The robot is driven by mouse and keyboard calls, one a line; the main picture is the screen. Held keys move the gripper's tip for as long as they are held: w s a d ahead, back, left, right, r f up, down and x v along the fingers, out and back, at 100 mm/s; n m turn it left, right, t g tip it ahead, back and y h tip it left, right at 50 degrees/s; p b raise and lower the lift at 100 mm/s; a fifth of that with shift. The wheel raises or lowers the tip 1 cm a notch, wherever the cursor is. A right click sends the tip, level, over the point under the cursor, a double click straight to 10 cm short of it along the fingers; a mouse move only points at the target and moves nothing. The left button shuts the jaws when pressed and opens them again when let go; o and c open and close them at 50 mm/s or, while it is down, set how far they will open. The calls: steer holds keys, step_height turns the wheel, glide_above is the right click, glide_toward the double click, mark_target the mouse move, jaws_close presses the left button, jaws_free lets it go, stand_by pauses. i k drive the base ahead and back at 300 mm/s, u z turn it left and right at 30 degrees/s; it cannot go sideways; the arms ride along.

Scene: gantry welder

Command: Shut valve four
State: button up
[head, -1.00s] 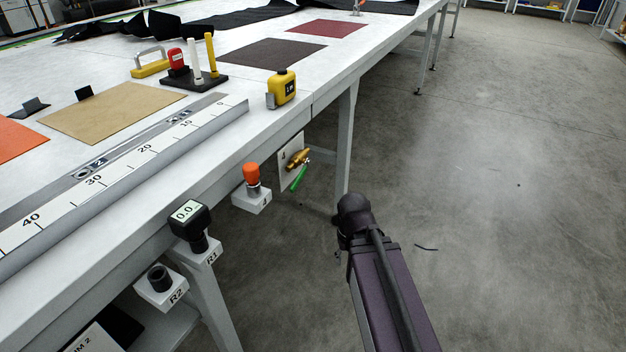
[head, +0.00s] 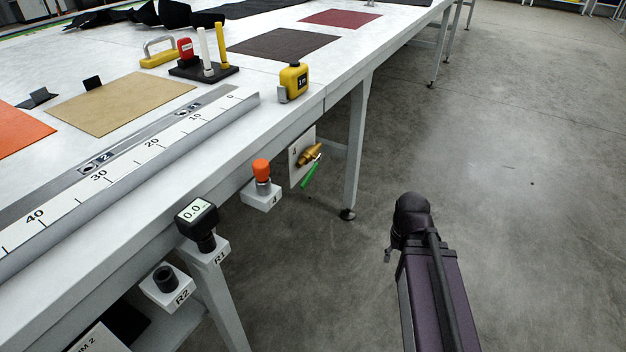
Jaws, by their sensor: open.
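A brass valve (head: 309,155) sits on a white plate (head: 296,160) marked with what looks like a 4, under the near edge of the long white table. Its green lever (head: 310,175) hangs slanting down and to the left, clear of the table leg. My arm shows as a dark purple link with a black joint at the lower right, apart from the valve and to its right. My gripper cannot be made out; a small dark part at the left of the joint is too small to identify.
An orange-capped fitting (head: 262,175) on a white bracket is left of the valve. A black gauge (head: 197,217) stands on bracket R1, with bracket R2 (head: 168,286) below. A table leg (head: 357,140) stands right of the valve. Open grey floor (head: 520,180) lies right.

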mark_target(314, 170)
steer(key=z, duration=0.1)
steer(key=k, duration=1.8)
steer(key=u, duration=0.4)
steer(key=i, duration=1)
steer(key=u, duration=0.05)
